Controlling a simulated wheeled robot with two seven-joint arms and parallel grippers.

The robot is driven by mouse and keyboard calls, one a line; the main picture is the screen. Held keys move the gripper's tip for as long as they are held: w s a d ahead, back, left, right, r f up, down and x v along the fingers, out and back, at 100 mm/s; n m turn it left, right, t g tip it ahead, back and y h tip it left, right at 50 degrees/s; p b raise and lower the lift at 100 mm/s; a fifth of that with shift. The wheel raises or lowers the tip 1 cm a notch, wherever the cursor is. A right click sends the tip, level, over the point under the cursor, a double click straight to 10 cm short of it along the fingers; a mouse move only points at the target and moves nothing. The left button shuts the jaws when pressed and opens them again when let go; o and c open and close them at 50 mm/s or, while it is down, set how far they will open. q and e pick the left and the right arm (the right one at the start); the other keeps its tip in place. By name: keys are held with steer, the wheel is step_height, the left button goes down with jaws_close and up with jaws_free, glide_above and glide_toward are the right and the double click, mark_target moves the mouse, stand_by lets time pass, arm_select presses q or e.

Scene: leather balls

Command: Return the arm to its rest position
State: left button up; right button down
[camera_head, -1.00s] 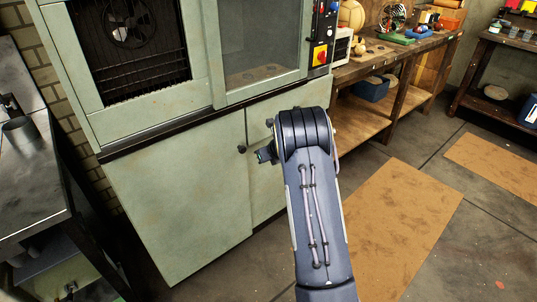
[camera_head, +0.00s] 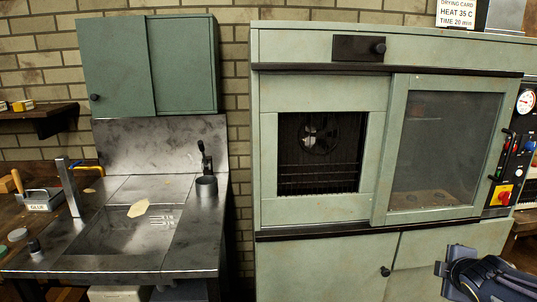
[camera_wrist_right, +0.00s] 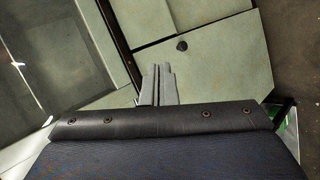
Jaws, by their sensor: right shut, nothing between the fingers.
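My right arm (camera_head: 490,278) shows at the lower right corner of the head view, in front of the green drying cabinet (camera_head: 325,265). In the right wrist view my right gripper (camera_wrist_right: 157,70) has its two grey fingers together, with nothing between them. Beyond the fingers are the cabinet's pale green lower doors with a dark round knob (camera_wrist_right: 182,45). The fingers appear apart from the cabinet, though the exact gap is hard to tell. My left gripper is in neither current view.
The cabinet has an opening with a fan (camera_head: 318,140) and a glass door (camera_head: 440,150). A control panel (camera_head: 515,150) is at its right.

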steer(key=s+a+r+m+g+y+p, duration=0.1)
steer(key=s+a+m+g+y+p, duration=0.1)
steer(key=s+a+m+y, duration=0.2)
steer(key=s+a+r+m+g+y+p, duration=0.1)
steer(key=s+a+m+y, duration=0.3)
steer(key=s+a+m, duration=0.6)
steer(key=s+a+p, duration=0.1)
steer(key=s+a, duration=0.9)
steer(key=a, duration=0.1)
steer(key=shift+r+g+p, duration=0.35)
steer(key=shift+g, duration=0.05)
steer(key=shift+s, duration=0.1)
